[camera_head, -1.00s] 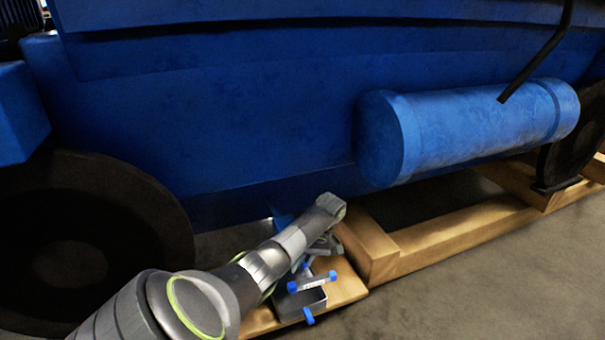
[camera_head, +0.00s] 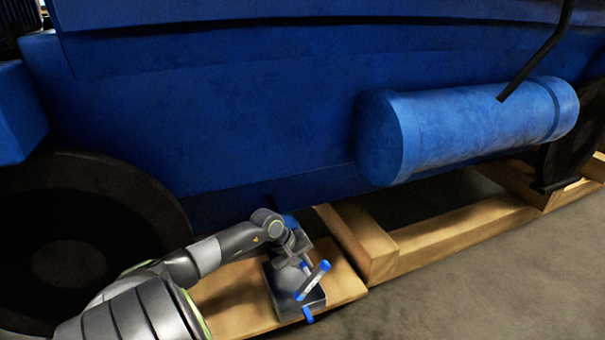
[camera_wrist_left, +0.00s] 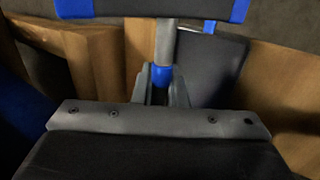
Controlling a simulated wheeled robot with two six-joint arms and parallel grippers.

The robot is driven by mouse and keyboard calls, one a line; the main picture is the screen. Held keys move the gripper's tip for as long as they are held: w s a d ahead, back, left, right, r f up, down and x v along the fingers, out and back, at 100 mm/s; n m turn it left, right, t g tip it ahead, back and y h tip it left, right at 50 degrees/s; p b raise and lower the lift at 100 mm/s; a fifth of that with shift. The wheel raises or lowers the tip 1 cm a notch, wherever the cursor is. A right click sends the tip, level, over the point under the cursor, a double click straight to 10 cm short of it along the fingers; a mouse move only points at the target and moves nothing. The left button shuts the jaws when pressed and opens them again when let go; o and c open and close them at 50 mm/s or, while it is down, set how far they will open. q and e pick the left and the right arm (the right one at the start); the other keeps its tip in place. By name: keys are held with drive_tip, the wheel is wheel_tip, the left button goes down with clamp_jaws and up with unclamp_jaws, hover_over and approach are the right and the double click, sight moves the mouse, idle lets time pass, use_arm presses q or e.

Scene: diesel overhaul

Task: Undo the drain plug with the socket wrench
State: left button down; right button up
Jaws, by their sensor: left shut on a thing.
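My left gripper (camera_head: 298,258) is low beside the blue engine. It is shut on the socket wrench (camera_head: 313,281), a grey tool with a bar handle with blue ends. In the left wrist view the fingers (camera_wrist_left: 162,92) close around the wrench's shaft (camera_wrist_left: 165,45) near a blue band, and the dark bar crosses the top. In the head view the bar is tilted, its right end higher. The drain plug and the wrench's socket end cannot be made out; the gripper and engine underside hide that area. My right gripper is not in view.
A dark tray (camera_head: 279,290) with a blue handle end stands on wooden planks (camera_head: 236,302) below the wrench. A wooden beam (camera_head: 357,240) is close on the right. The blue cylinder (camera_head: 470,128) overhangs on the right. A dark wheel (camera_head: 75,225) stands left. Floor is clear at front right.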

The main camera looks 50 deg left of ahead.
use_arm(q)
drive_tip(key=t+h+b, duration=0.1)
drive_tip(key=t+b, duration=0.2)
drive_tip(key=b, duration=0.2)
drive_tip(key=t+h+b, duration=0.1)
drive_tip(key=t+b, duration=0.2)
drive_tip(key=b, duration=0.2)
drive_tip(key=shift+w+f, duration=0.15)
drive_tip(key=shift+w, duration=0.05)
drive_tip(key=shift+t+b, duration=0.5)
drive_tip(key=shift+b, duration=0.15)
drive_tip(key=shift+r+h, duration=0.3)
drive_tip(key=shift+s+d+r+p, duration=0.1)
drive_tip(key=shift+s+d+p, duration=0.1)
drive_tip(key=shift+d+p, duration=0.6)
drive_tip(key=shift+g, duration=0.3)
